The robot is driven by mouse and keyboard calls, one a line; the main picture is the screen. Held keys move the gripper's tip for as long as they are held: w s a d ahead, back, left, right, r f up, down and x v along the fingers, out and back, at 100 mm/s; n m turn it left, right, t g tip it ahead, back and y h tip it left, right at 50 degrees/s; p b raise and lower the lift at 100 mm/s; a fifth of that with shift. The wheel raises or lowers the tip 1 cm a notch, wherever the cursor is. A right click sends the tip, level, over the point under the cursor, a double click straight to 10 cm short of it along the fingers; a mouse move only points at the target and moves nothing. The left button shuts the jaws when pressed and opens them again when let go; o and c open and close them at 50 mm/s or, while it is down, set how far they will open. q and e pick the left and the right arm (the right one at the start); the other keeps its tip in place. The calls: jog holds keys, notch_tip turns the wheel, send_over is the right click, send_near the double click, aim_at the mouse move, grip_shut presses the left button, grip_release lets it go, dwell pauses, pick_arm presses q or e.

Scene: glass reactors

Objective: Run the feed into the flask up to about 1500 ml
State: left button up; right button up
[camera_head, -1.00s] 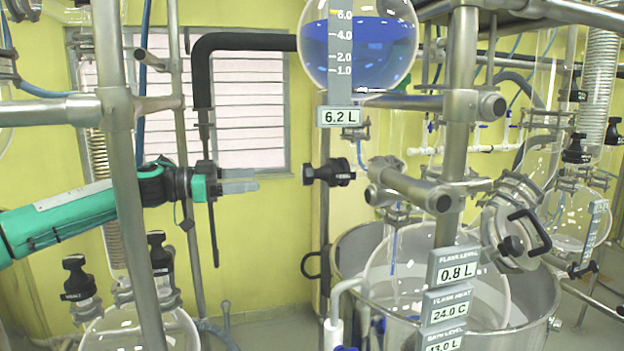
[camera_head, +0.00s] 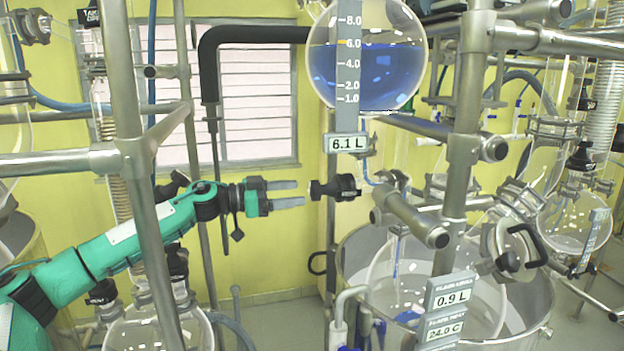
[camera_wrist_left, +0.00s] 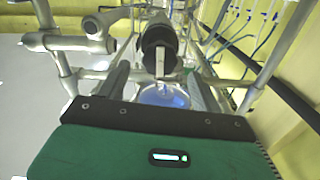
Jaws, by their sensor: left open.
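The round feed vessel (camera_head: 385,65) holds blue liquid and its label (camera_head: 347,143) reads 6.1 L. Below it, a black valve knob (camera_head: 336,188) points left toward my left gripper (camera_head: 290,194). That gripper is open, its two fingers apart and their tips just short of the knob. In the left wrist view the knob (camera_wrist_left: 160,38) lies ahead between the fingers (camera_wrist_left: 160,85). The flask (camera_head: 395,280) sits in the steel bath, with blue liquid in the tube above it. Its level display (camera_head: 451,296) reads 0.9 L. My right gripper is not in view.
A steel post (camera_head: 135,150) stands in front of my left arm. Another post (camera_head: 465,120) and clamps stand right of the valve. The steel bath vessel (camera_head: 535,300) surrounds the flask. A temperature display (camera_head: 444,329) reads 24.0 C.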

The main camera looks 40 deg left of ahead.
aim_at(310, 191)
pick_arm(q)
jog(key=p+x, duration=0.2)
jog(key=x, duration=0.1)
jog(key=shift+w+d+r, duration=0.2)
jog(key=shift+w+d, duration=0.05)
jog(key=shift+f+p+x, duration=0.2)
jog(key=shift+p+x, duration=0.25)
jog(key=shift+x, duration=0.45)
jog(key=shift+c, duration=0.2)
jog(key=c, duration=1)
